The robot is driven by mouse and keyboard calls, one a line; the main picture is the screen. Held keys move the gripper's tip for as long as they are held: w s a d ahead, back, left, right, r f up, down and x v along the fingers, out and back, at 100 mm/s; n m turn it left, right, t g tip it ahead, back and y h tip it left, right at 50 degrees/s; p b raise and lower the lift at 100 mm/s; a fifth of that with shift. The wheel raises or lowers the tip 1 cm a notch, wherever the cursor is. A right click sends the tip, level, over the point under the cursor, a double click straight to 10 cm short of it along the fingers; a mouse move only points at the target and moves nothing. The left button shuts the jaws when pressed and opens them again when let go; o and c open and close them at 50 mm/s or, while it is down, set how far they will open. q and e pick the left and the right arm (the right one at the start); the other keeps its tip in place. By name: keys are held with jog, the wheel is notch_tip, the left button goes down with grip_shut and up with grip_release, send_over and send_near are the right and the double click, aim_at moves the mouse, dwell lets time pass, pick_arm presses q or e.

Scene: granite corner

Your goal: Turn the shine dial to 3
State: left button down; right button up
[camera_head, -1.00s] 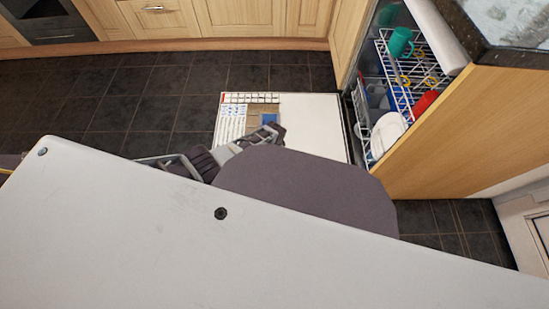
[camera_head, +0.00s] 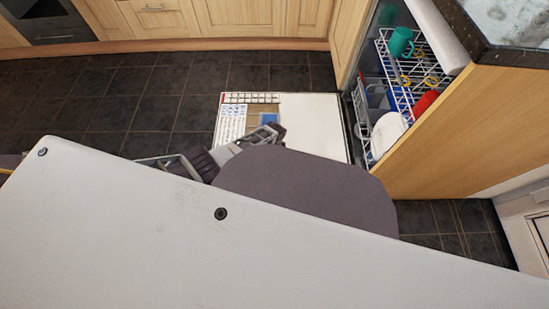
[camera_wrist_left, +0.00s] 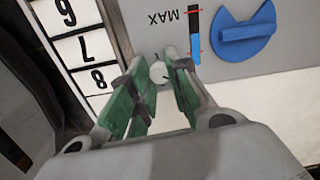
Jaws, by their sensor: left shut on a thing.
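The shine dial (camera_wrist_left: 157,77) is a small, pale round knob on the grey panel in the left wrist view. The green-padded fingers of my left gripper (camera_wrist_left: 158,88) are on either side of it, shut on it. A dark mark shows near the dial, but I cannot read its setting. In the head view my left gripper (camera_head: 272,134) reaches over the lowered dishwasher door (camera_head: 315,125), and the dial is too small to make out there. My right gripper is not in view.
A blue knob (camera_wrist_left: 244,32) and a level strip marked MAX (camera_wrist_left: 195,38) sit beside the dial. Numbered white tiles (camera_wrist_left: 90,48) lie to the left. The dishwasher rack (camera_head: 405,85) holds a green mug (camera_head: 400,42) and other dishes. Dark floor (camera_head: 130,95) is clear left of the door.

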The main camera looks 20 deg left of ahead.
pick_arm(q)
jog(key=shift+s, duration=0.1)
jog(key=c, duration=1.3)
grip_release()
jog(key=shift+r, duration=0.1)
jog(key=shift+r, duration=0.15)
jog(key=shift+r, duration=0.6)
notch_tip(320, 180, up, 10)
jog(key=shift+r, duration=0.15)
